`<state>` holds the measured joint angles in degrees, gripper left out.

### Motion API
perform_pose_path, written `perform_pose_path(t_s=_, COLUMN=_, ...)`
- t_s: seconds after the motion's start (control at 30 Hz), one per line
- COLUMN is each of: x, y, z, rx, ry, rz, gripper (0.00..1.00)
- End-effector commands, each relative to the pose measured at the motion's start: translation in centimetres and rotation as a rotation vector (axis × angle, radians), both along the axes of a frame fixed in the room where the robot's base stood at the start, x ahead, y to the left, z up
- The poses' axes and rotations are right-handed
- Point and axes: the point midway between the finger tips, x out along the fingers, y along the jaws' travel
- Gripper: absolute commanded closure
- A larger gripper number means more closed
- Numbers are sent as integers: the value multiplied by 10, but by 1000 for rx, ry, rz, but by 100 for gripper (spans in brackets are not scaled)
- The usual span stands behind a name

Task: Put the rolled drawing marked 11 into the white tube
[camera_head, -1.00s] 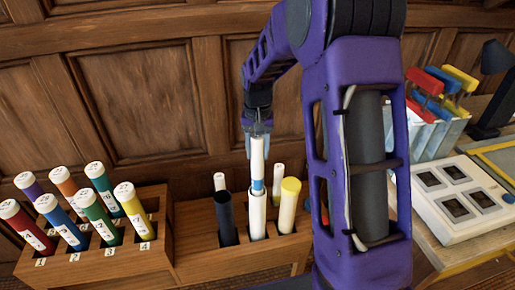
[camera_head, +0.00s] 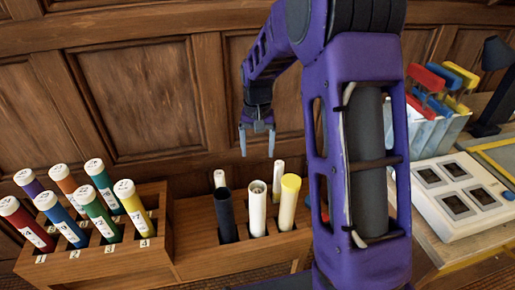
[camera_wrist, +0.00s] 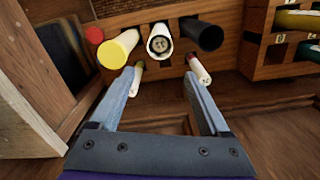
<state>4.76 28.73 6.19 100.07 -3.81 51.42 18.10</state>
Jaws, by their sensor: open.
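The white tube (camera_head: 257,214) stands upright in the wooden rack, between a black tube and a yellow-topped tube. A rolled drawing sits inside it, its end (camera_wrist: 161,45) showing within the tube's mouth in the wrist view. The mark on that end is too small to read surely. My gripper (camera_head: 257,153) is open and empty above the white tube, its fingers apart and clear of it. In the wrist view my gripper (camera_wrist: 163,75) has its two fingers spread below the tube's mouth.
The black tube (camera_head: 226,217) and yellow-topped tube (camera_head: 288,203) flank the white one. Two thin white rolls (camera_head: 219,179) (camera_head: 278,171) stand behind. A rack of several coloured, numbered tubes (camera_head: 70,232) is at left. A white panel box (camera_head: 455,195) is at right. Wood panelling rises behind.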

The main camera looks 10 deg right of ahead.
Motion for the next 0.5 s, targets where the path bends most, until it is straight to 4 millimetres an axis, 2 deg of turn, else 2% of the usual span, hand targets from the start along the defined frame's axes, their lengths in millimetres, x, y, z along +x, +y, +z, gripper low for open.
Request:
perform_pose_path(t_s=0.17, x=1, y=0, z=25, rx=-1, ry=-6, rz=0, gripper=20)
perform_pose_path(t_s=0.5, x=1, y=0, z=108, rx=1, ry=-5, rz=0, gripper=20)
